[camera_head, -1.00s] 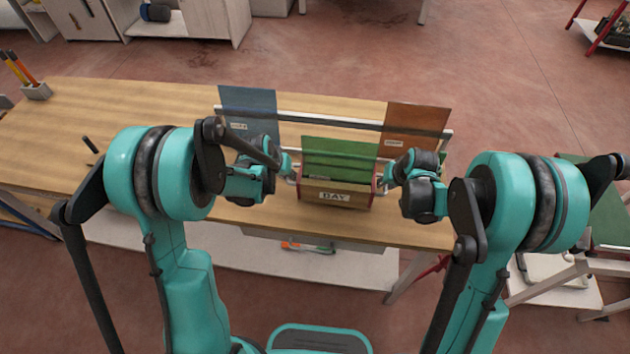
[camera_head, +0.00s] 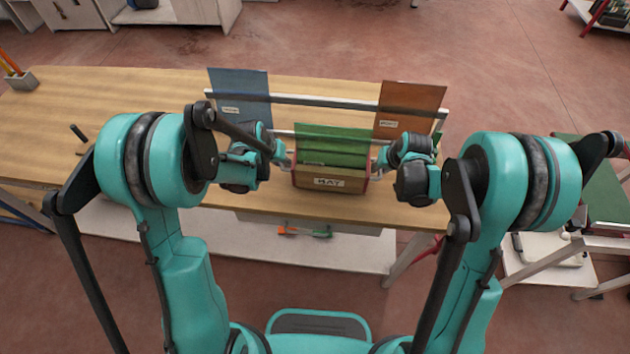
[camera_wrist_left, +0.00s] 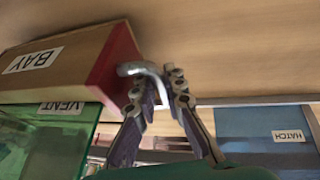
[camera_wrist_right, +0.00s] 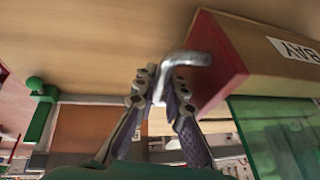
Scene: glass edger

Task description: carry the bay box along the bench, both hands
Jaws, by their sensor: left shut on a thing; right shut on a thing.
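The bay box (camera_head: 330,181) is a wooden box with red ends and a white label, at the front middle of the bench (camera_head: 130,90). The label reads BAY in the left wrist view (camera_wrist_left: 45,65). My left gripper (camera_head: 284,158) is shut on the metal handle (camera_wrist_left: 145,70) at the box's left end. My right gripper (camera_head: 379,162) is shut on the handle (camera_wrist_right: 187,62) at its right end. The box looks about level. I cannot tell whether its underside touches the bench.
A rail rack (camera_head: 310,99) stands behind the box, with a blue pane (camera_head: 238,92) and a brown pane (camera_head: 410,105). A green pane (camera_head: 331,140) rises at the box. A pencil holder (camera_head: 22,80) is far left; the left bench top is mostly clear.

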